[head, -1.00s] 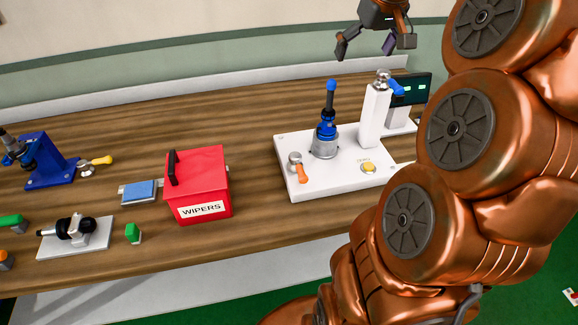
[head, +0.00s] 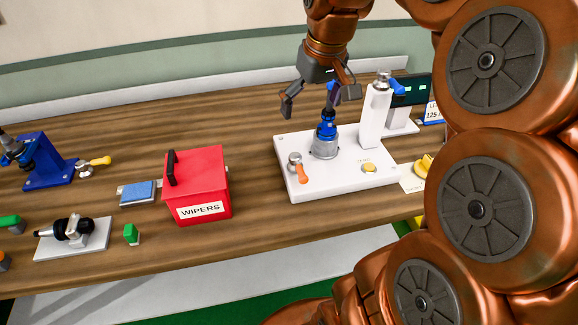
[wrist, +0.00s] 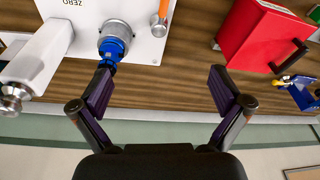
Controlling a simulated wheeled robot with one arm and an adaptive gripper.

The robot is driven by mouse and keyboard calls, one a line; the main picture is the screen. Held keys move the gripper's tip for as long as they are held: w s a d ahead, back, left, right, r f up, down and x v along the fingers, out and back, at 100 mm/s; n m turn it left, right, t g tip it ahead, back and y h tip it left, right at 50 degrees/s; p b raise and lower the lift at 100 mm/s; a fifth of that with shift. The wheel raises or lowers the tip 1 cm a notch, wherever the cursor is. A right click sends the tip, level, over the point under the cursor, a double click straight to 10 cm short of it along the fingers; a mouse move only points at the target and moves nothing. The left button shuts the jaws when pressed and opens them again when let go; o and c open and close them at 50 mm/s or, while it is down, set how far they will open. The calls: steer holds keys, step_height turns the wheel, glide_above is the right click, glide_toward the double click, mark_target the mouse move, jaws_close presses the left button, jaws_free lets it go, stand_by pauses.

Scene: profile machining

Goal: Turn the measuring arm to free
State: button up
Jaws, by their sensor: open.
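A white base plate (head: 335,182) on the bench carries a tall white post (head: 374,118) with a silver knob (head: 383,79) on top and a blue piece (head: 397,88) at its upper right. The post may be the measuring arm; no label confirms it. A blue holder with an upright rod (head: 326,130) stands in a grey socket left of the post. My gripper (head: 318,98) is open and empty, above and around the rod's upper end in the picture; contact cannot be told. In the wrist view (wrist: 162,89), the blue holder (wrist: 115,42) and post (wrist: 38,55) lie towards the left.
A dark screen (head: 411,90) is behind the post. A yellow knob (head: 424,166) is at right. Bench between box and plate is clear.

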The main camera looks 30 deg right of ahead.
steer(key=s+a+f+n+g, duration=0.1)
steer(key=s+a+f, duration=0.5)
steer(key=a+f, duration=0.1)
steer(key=shift+a+g+b, duration=0.3)
steer(key=shift+a, duration=0.6)
